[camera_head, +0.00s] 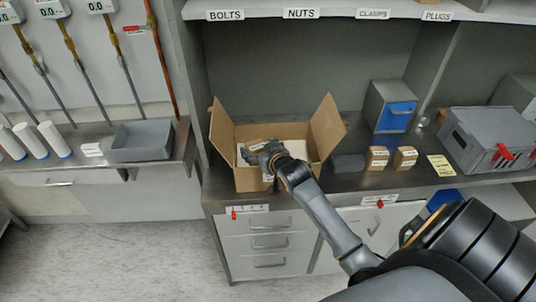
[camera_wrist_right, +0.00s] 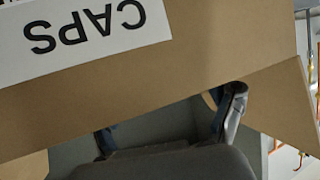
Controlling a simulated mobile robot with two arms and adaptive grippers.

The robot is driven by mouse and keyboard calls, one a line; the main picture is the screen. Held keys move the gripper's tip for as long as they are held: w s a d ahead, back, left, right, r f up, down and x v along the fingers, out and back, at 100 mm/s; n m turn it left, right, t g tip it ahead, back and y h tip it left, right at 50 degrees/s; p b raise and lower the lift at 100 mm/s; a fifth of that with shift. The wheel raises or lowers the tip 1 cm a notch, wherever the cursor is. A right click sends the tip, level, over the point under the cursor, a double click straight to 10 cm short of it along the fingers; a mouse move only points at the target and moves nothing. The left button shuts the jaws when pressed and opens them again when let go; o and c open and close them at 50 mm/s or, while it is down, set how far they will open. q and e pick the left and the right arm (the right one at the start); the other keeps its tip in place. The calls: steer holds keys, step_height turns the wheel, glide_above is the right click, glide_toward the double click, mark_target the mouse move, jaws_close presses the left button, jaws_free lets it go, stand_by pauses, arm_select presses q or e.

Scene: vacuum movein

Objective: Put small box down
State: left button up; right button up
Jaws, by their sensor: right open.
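An open cardboard carton (camera_head: 233,130) stands on the metal counter with its flaps spread. A small brown box (camera_head: 257,145) with a pale label lies inside among whitish items. My right gripper (camera_head: 262,158) reaches into the carton from the front, beside or over the small box; contact is unclear. In the right wrist view the fingers (camera_wrist_right: 168,125) are spread apart, with nothing visible between them. A cardboard surface with an upside-down CAPS label (camera_wrist_right: 90,25) fills the upper part of that view. My left gripper is not seen.
Two small labelled boxes (camera_head: 377,158) (camera_head: 405,157) and a dark block (camera_head: 348,163) stand right of the carton. A blue-fronted bin (camera_head: 397,112) and a grey case (camera_head: 490,140) are farther right. The shelf (camera_head: 330,10) runs above. A grey tray (camera_head: 141,140) sits at left.

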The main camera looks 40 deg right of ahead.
steer(key=b+v, duration=0.1)
steer(key=v, duration=0.8)
steer(key=shift+s+r, duration=0.15)
steer(key=shift+s, duration=0.15)
